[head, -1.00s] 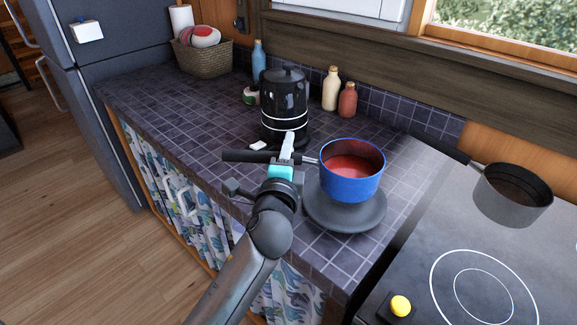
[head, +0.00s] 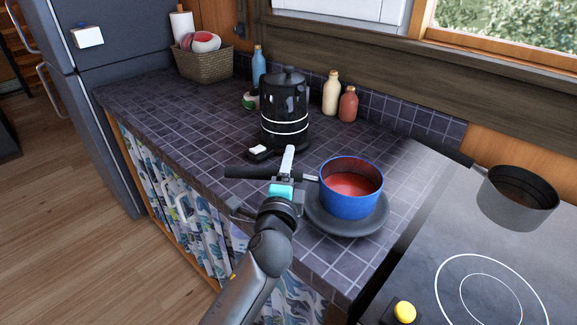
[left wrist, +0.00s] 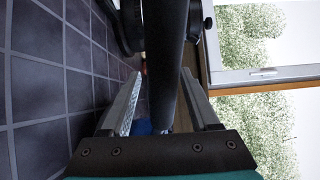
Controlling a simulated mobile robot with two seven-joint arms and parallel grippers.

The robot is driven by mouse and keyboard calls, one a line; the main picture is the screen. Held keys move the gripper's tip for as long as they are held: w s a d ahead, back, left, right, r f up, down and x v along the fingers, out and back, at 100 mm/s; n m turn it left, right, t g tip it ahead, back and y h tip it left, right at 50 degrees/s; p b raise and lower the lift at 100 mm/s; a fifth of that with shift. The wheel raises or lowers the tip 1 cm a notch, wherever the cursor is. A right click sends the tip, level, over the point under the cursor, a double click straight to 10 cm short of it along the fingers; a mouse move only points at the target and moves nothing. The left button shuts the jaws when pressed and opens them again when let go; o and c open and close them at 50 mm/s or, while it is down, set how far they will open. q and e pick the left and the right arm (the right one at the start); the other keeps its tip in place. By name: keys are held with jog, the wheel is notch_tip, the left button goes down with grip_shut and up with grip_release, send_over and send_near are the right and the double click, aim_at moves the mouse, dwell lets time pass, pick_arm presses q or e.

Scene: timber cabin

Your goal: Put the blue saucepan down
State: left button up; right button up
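The blue saucepan (head: 350,202), red inside, is upright over a dark grey round plate (head: 378,222) on the tiled counter. Its base appears to be on the plate, though the exact contact is hard to see. Its long black handle (head: 246,172) points left. My left gripper (head: 287,165) is shut on that handle. In the left wrist view the handle (left wrist: 165,70) runs between the two fingers, and a little of the blue pan (left wrist: 143,128) shows beyond. My right gripper is not in view.
A black kettle (head: 284,105) stands just behind the handle. A cream bottle (head: 331,95) and a red bottle (head: 348,105) are near the wall. A grey pot (head: 515,200) stands on the stove (head: 415,260) at right. The counter (head: 170,110) is clear at left.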

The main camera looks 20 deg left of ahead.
pick_arm(q)
jog(key=shift+r, duration=0.25)
jog(key=v, duration=1)
jog(key=shift+s+d, duration=0.1)
jog(key=shift+s, duration=0.2)
jog(key=shift+s+d, duration=0.15)
jog(key=shift+s, duration=0.5)
